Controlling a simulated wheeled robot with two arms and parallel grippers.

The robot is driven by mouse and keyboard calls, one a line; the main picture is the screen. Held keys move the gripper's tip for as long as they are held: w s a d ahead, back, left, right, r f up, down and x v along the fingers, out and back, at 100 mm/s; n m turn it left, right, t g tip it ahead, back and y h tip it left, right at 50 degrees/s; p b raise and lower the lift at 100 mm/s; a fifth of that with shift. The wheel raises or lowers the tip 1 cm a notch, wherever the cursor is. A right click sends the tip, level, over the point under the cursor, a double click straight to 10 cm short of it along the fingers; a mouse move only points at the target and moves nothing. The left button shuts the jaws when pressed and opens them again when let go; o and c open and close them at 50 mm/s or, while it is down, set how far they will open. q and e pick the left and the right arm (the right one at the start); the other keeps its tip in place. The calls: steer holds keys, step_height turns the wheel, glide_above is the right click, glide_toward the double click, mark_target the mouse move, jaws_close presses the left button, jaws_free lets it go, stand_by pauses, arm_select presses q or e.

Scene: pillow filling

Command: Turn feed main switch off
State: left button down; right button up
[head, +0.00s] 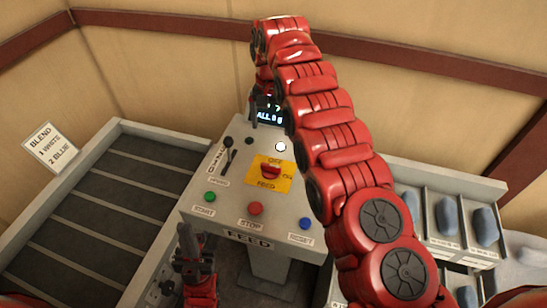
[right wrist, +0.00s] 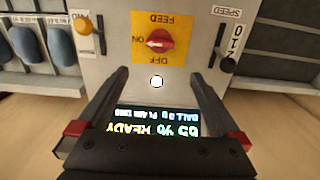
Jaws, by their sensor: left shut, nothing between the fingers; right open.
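The feed main switch (head: 270,172) is a red rotary knob on a yellow plate on the grey control panel. In the right wrist view the knob (right wrist: 160,42) appears upside down, turned sideways with its pale mark towards ON. My right gripper (right wrist: 160,82) is open and empty, over the display end of the panel. The knob lies beyond its fingertips, centred between them and apart from them. In the head view my right arm partly hides this gripper. My left gripper (head: 188,243) is shut and empty, low in front of the panel's left side.
The panel has green START (head: 209,197), red STOP (head: 256,209) and blue RESET (head: 305,224) buttons, a speed lever (head: 228,155) and a lit display (right wrist: 155,122) reading READY. A slatted conveyor (head: 110,200) stands left; bins with blue-grey pillows (head: 447,215) stand right.

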step_height(320, 180, down, 4)
steer(key=r+b, duration=0.1)
steer(key=b, duration=0.6)
glide_above(271, 165)
step_height(271, 165, down, 6)
steer(key=shift+a+f, duration=0.1)
step_height(271, 165, down, 4)
steer(key=p, duration=0.3)
steer(key=shift+s+p, duration=0.15)
steer(key=shift+p, duration=0.2)
step_height(271, 165, down, 3)
steer(key=shift+r, duration=0.1)
steer(key=shift+f, duration=0.5)
steer(key=shift+c, duration=0.2)
steer(key=c, duration=1.1)
